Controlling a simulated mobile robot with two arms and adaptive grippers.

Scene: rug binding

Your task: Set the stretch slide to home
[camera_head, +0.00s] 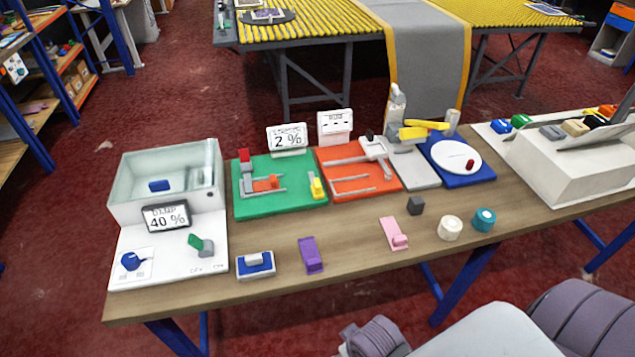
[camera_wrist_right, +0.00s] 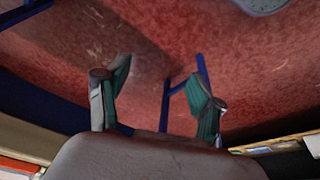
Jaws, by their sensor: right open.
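I cannot tell for sure which part is the stretch slide. A green board (camera_head: 270,204) on the table carries a grey track with an orange block (camera_head: 273,181), a red-topped grey post (camera_head: 245,163) and a yellow piece (camera_head: 316,186). A sign behind it reads 2 % (camera_head: 288,137). An orange-red board (camera_head: 372,189) beside it carries grey rails and a pale carriage with a dark knob (camera_head: 370,135). My right gripper (camera_wrist_right: 157,88) is open and empty in the right wrist view, over red floor, away from these boards. My left gripper is not in view.
A glass-walled box (camera_head: 130,180) with a 40 % display (camera_head: 166,217) stands at the table's left. Purple (camera_head: 311,254), pink (camera_head: 394,233) and round pieces lie along the front. A blue base with a white disc (camera_head: 456,156) and a white machine (camera_head: 560,170) stand at right.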

